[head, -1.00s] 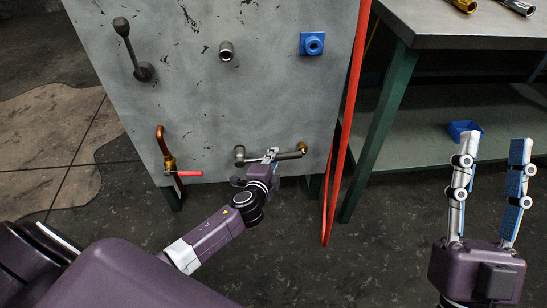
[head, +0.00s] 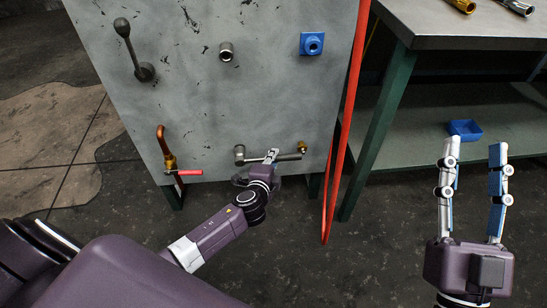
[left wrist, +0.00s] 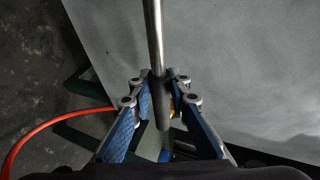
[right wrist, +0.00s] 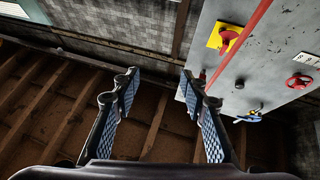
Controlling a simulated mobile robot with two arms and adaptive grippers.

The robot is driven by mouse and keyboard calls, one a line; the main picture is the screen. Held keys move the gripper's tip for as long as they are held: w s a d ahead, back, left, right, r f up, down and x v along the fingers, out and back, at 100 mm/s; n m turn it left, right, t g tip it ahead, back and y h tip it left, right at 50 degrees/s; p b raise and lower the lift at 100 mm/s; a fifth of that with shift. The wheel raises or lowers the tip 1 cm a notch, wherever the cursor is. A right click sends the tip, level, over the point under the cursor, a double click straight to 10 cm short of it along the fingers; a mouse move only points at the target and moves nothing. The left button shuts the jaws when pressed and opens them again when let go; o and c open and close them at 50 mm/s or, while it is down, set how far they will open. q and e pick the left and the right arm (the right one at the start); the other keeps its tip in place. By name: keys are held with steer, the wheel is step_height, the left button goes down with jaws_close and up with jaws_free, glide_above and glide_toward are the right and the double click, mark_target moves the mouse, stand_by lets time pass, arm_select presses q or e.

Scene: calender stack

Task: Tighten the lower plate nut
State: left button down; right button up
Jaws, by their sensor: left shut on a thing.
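A dark metal wrench (head: 290,157) lies almost level across the lower part of the grey plate. Its round head (head: 239,151) is on the left, at the plate; a nut under it cannot be made out. My left gripper (head: 270,157) is shut on the wrench handle, right of the head. In the left wrist view the handle (left wrist: 154,40) runs between the fingers (left wrist: 154,88). My right gripper (head: 473,150) is open and empty, raised in front of the bench; its fingers (right wrist: 157,85) stand apart in the right wrist view.
The grey plate (head: 225,100) carries a lever (head: 133,48), a stub pipe (head: 226,51), a blue fitting (head: 312,43), a copper pipe with red-handled valve (head: 170,160) and a brass fitting (head: 302,146) just above the handle's end. A red hose (head: 346,120) hangs beside the bench (head: 440,28). A blue tray (head: 465,130) sits on its shelf.

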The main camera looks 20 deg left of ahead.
steer(key=shift+w+f, duration=0.2)
stand_by(0.5)
arm_select(q)
steer(key=shift+f, duration=0.15)
steer(key=shift+f+m+g+p, duration=0.25)
steer(key=shift+m+g+p, duration=0.05)
steer(key=shift+p, duration=0.1)
steer(key=shift+f, duration=0.1)
arm_select(e)
steer(key=f, duration=0.1)
steer(key=w+f+g, duration=0.1)
steer(key=f+g, duration=0.1)
steer(key=shift+w+f+h, duration=0.15)
steer(key=shift+w+h, duration=0.15)
steer(key=shift+w, duration=0.05)
arm_select(q)
steer(key=shift+y, duration=0.3)
arm_select(e)
steer(key=shift+f, duration=0.1)
arm_select(q)
steer(key=shift+f+m+p, duration=0.3)
steer(key=shift+f+m, duration=0.1)
steer(key=shift+f, duration=0.05)
arm_select(e)
steer(key=f+g, duration=0.1)
steer(key=f, duration=0.2)
steer(key=shift+w+d+g+h, duration=0.1)
steer(key=shift+w+g+h, duration=0.3)
arm_select(q)
steer(key=shift+a+f, duration=0.1)
